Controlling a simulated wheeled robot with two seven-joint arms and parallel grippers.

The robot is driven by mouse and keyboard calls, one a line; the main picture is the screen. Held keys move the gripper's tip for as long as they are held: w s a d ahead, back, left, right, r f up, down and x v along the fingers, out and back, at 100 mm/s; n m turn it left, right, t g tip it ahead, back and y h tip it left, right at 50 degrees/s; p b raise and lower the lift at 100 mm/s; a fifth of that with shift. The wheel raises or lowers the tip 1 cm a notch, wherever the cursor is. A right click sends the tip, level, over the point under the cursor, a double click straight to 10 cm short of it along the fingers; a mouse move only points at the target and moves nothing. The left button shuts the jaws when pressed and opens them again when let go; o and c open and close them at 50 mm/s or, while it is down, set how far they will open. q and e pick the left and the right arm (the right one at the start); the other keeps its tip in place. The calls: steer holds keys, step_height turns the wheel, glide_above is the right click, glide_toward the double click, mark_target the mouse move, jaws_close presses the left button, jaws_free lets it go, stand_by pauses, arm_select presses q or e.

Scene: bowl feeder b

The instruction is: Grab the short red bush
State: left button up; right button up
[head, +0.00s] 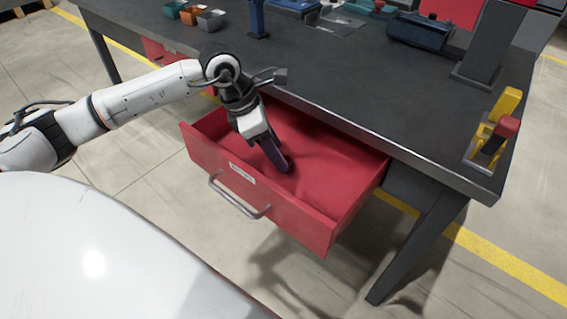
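I cannot make out a short red bush in the head view. It may be hidden by my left gripper or blend into the red drawer. My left gripper (279,160) reaches down into the open red drawer (262,198), its dark fingers close to the drawer floor. The fingers overlap from this angle, so I cannot tell whether they are open, shut or holding something. My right gripper is out of view.
The dark workbench (330,70) stands above the drawer. Small bins (190,16), a blue toolbox-like object (420,30) and a dark upright stand (490,45) are farther back.

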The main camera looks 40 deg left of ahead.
arm_select(q)
steer(key=x, duration=0.2)
steer(key=shift+w+f, duration=0.15)
steer(key=shift+f, duration=0.2)
steer(key=c, duration=1.2)
